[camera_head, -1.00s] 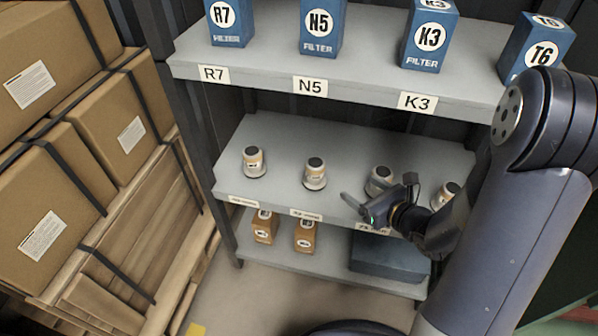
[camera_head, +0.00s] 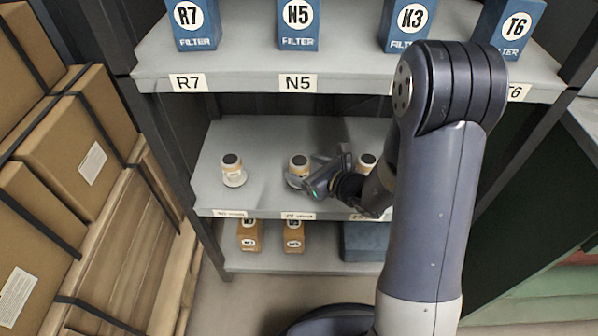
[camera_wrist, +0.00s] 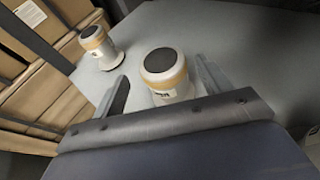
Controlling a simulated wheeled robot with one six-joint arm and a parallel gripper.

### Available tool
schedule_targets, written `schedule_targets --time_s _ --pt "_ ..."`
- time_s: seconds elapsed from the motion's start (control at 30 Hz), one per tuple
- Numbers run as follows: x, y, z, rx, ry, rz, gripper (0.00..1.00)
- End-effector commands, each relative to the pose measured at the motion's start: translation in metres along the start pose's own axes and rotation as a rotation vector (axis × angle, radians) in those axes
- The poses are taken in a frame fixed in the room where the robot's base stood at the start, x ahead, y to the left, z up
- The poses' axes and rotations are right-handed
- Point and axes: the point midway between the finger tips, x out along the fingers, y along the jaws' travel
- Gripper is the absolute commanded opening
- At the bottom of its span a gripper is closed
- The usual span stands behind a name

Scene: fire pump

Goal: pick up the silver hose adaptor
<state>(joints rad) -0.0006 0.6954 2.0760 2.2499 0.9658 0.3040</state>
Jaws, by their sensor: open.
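Squat pale silver-grey adaptors with tan bands and dark tops stand upright in a row on the middle shelf. In the head view I see a left one (camera_head: 233,172), a middle one (camera_head: 297,165) and a right one (camera_head: 367,160), partly hidden by my arm. My gripper (camera_head: 308,185) is open at the middle adaptor and covers part of its lower body. In the wrist view the near adaptor (camera_wrist: 166,75) stands between and slightly beyond the spread fingers, and another adaptor (camera_wrist: 98,44) stands to the left. I cannot tell whether the fingers touch the near one.
The middle shelf (camera_head: 262,135) has free room behind the row. Blue filter boxes (camera_head: 298,25) stand on the upper shelf (camera_head: 240,70) above. Orange boxes (camera_head: 249,236) and a blue case (camera_head: 362,243) sit on the lower shelf. Strapped cartons (camera_head: 85,150) stand at left.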

Motion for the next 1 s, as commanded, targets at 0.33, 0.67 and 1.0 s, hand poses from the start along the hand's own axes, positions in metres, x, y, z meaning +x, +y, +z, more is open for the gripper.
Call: schedule_targets --time_s 0.33,0.67,1.0 --pt "0.046 -0.004 0.003 -0.001 0.000 0.003 0.74" --pt "0.049 -0.004 0.004 0.000 0.000 0.000 0.69" --pt "0.049 -0.004 0.004 0.000 0.000 0.001 0.42"
